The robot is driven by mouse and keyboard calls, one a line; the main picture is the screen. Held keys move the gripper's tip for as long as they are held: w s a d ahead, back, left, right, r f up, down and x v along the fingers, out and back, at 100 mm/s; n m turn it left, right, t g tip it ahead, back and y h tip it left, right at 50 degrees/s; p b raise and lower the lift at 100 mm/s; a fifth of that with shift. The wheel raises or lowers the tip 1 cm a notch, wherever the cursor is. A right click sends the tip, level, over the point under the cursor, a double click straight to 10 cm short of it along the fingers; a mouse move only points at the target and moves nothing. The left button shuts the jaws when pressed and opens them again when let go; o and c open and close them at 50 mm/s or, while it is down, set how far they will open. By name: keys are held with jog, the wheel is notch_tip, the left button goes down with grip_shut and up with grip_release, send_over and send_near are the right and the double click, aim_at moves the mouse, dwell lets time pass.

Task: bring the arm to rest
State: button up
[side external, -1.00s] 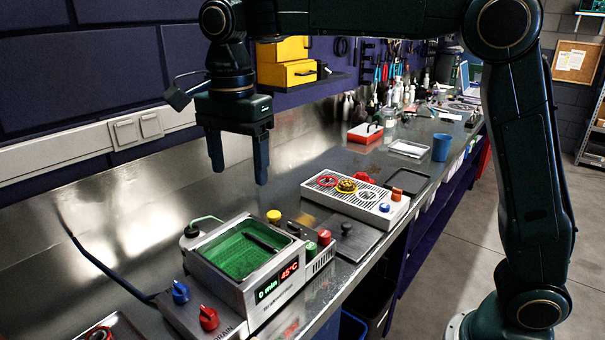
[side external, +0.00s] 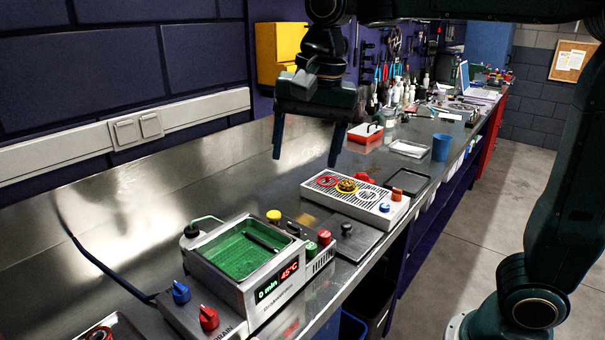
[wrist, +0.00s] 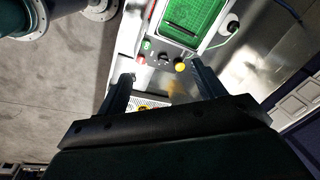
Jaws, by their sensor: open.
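My gripper (side external: 306,150) hangs open and empty above the steel bench (side external: 235,185), its two fingers pointing down and apart. In the side view it appears above and behind the ultrasonic cleaner (side external: 245,262) and the drip tray (side external: 355,200). In the wrist view my gripper (wrist: 160,85) shows its fingers spread with nothing between them, and the cleaner's green basin (wrist: 190,22) lies beyond the fingertips. The cleaner's display reads 0 min and 45°C.
A white unit with a slotted top bears a red ring (side external: 327,181) and a yellow-and-dark part (side external: 347,186). A blue cup (side external: 441,147), a red-and-white box (side external: 365,134) and several bottles stand farther back. The bench's back left is clear.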

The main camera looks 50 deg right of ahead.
jog(key=s+d+f+n+t, duration=0.1)
jog(key=s+d+f+n, duration=0.1)
jog(key=s, duration=0.3)
jog(key=s+d+f+n+t, duration=0.1)
jog(key=s+d+f+n, duration=0.2)
jog(key=s+n, duration=0.2)
jog(key=s+d+f+n+t, duration=0.1)
jog(key=s+d+f+n, duration=0.1)
jog(key=s, duration=0.5)
jog(key=shift+d+f+n+t, duration=0.2)
jog(key=shift+d+n+t, duration=0.1)
jog(key=shift+d+n, duration=0.4)
